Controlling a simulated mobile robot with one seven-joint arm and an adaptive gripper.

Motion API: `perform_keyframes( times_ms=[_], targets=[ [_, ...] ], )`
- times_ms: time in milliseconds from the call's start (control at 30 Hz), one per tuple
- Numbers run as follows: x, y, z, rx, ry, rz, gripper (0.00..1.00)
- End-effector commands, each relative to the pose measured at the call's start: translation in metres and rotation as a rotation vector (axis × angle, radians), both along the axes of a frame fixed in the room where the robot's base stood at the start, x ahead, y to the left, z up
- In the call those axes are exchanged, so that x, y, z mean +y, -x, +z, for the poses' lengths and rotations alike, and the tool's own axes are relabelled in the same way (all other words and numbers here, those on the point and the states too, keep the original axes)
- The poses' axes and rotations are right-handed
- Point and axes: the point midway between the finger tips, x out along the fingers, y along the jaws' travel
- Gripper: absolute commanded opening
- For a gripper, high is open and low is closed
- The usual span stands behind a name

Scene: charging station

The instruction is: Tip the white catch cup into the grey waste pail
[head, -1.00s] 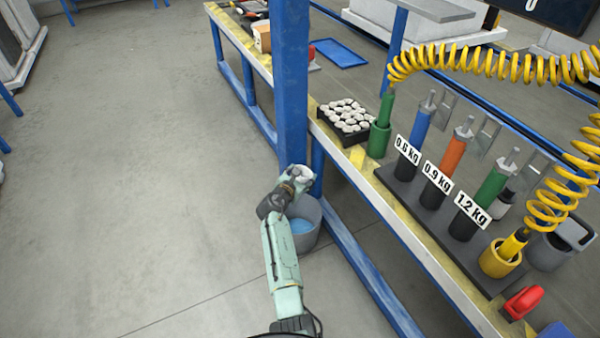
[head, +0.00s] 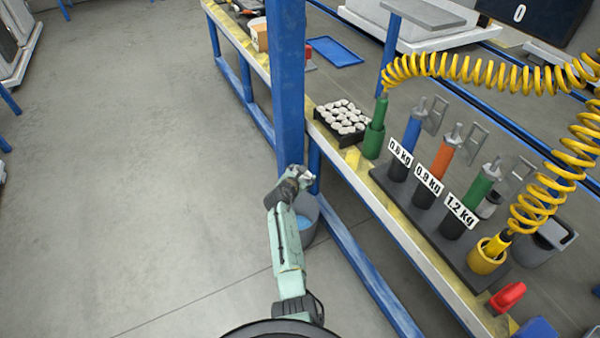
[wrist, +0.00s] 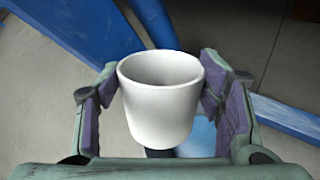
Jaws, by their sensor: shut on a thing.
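My gripper (wrist: 161,83) is shut on the white catch cup (wrist: 160,112), with one padded finger on each side of it. In the wrist view the cup's open rim faces up and toward the camera; its inside looks pale, and I cannot make out any contents. In the head view my gripper (head: 297,178) is by the blue post, above the grey waste pail (head: 312,228). The pail stands on the floor with something blue inside, and my arm hides part of it. A blue patch shows below the cup in the wrist view.
A blue post (head: 288,90) rises close beside my gripper. The bench (head: 400,238) on the right holds a tray of pale pieces (head: 342,122), labelled coloured cylinders and a yellow coiled hose (head: 470,68). A low blue rail (head: 358,262) runs right of the pail. Floor to the left is clear.

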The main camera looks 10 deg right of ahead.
Motion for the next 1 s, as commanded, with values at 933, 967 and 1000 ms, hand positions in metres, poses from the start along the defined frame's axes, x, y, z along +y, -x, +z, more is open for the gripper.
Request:
perform_keyframes(
  times_ms=[933,967,1000],
  targets=[
    [-0.011,-0.003,-0.004,0.063,-0.194,0.000,0.33],
    [-0.011,-0.004,-0.004,0.065,-0.199,0.000,0.33],
    [-0.012,-0.004,-0.004,0.067,-0.209,-0.001,0.33]
  ],
)
